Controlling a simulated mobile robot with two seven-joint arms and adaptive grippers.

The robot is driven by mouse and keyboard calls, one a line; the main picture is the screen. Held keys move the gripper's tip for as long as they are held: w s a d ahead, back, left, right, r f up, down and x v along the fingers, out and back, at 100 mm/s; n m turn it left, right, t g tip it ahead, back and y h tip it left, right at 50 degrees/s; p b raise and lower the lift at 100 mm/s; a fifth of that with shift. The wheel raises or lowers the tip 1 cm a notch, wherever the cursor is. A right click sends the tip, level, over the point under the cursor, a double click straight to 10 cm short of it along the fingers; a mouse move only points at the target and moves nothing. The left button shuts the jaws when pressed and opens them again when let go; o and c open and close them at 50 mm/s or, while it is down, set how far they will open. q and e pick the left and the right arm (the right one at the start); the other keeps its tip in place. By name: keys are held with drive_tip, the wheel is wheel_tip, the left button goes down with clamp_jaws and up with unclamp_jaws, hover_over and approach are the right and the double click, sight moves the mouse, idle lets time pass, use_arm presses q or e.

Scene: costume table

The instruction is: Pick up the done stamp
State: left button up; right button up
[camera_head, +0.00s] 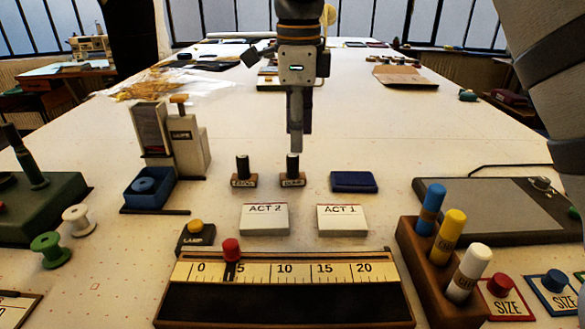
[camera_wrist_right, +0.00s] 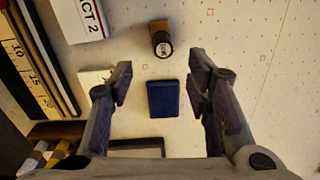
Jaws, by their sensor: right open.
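Two small stamps with black upright handles and wooden bases stand side by side mid-table. The right one, whose small label looks like DONE, is the done stamp (camera_head: 292,178); the left stamp (camera_head: 243,180) has a label I cannot read surely. My right gripper (camera_head: 296,148) points down, overlapping the top of the right stamp's handle in the head view. In the right wrist view the gripper (camera_wrist_right: 160,78) is open and empty. One stamp (camera_wrist_right: 161,42) shows there beyond the fingertips, and a dark blue pad (camera_wrist_right: 163,98) lies between them. My left gripper is not in view.
The blue pad (camera_head: 354,182) lies right of the stamps. ACT 2 (camera_head: 264,219) and ACT 1 (camera_head: 342,220) cards lie in front. A ruler box (camera_head: 285,300), marker rack (camera_head: 430,262) and grey board (camera_head: 500,210) surround them. The table behind is mostly clear.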

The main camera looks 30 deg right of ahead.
sight(293, 156)
drive_tip(key=f, duration=0.5)
drive_tip(key=w+f+b, duration=0.1)
drive_tip(key=f, duration=0.1)
drive_tip(key=shift+a+f, duration=0.25)
drive_tip(key=shift+r, duration=0.1)
clamp_jaws()
